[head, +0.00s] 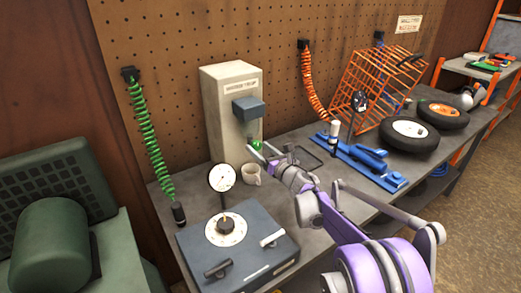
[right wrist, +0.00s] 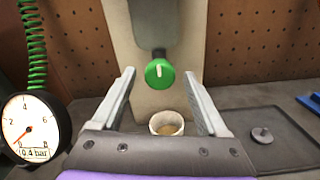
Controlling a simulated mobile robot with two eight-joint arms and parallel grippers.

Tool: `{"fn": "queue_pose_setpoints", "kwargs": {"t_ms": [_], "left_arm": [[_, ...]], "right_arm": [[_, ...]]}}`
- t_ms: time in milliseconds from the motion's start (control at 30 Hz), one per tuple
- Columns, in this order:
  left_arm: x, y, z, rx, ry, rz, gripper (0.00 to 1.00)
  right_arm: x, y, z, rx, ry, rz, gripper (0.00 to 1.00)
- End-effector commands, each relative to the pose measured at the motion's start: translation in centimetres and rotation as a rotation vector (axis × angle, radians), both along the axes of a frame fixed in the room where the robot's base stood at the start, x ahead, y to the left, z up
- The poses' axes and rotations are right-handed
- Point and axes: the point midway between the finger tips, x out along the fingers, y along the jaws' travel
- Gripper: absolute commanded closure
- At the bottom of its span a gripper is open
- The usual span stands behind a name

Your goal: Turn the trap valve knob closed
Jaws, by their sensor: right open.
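The trap valve knob (right wrist: 159,73) is a round green knob with a pale pointer line that stands nearly upright. It sits on a dark stem at the front of the tall cream trap housing (head: 222,108). In the head view the knob (head: 256,144) is partly hidden by my gripper. My right gripper (head: 260,150) is open. In the right wrist view its two fingers stand either side of the knob, with clear gaps; I cannot tell whether the tips reach its depth. My left gripper is not in view.
A cup (right wrist: 166,124) stands below the knob. A grey box with a dial (head: 225,229) and a round gauge (head: 222,178) are at the front left of the bench. A blue jack (head: 362,160), wheels (head: 408,134) and an orange rack (head: 372,85) lie to the right.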

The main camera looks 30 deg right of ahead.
Motion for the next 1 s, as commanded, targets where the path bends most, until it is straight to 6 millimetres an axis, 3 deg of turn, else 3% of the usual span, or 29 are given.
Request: {"fn": "queue_pose_setpoints", "kwargs": {"t_ms": [100,533,1000], "left_arm": [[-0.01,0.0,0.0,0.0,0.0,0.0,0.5],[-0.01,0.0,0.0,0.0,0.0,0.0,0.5],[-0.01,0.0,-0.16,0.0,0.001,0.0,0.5]], "right_arm": [[-0.02,-0.01,0.0,0.0,0.0,0.0,0.23],[-0.05,-0.04,0.0,0.0,0.0,-0.001,1.0],[-0.07,-0.03,-0.04,0.093,0.013,0.0,1.0]]}}
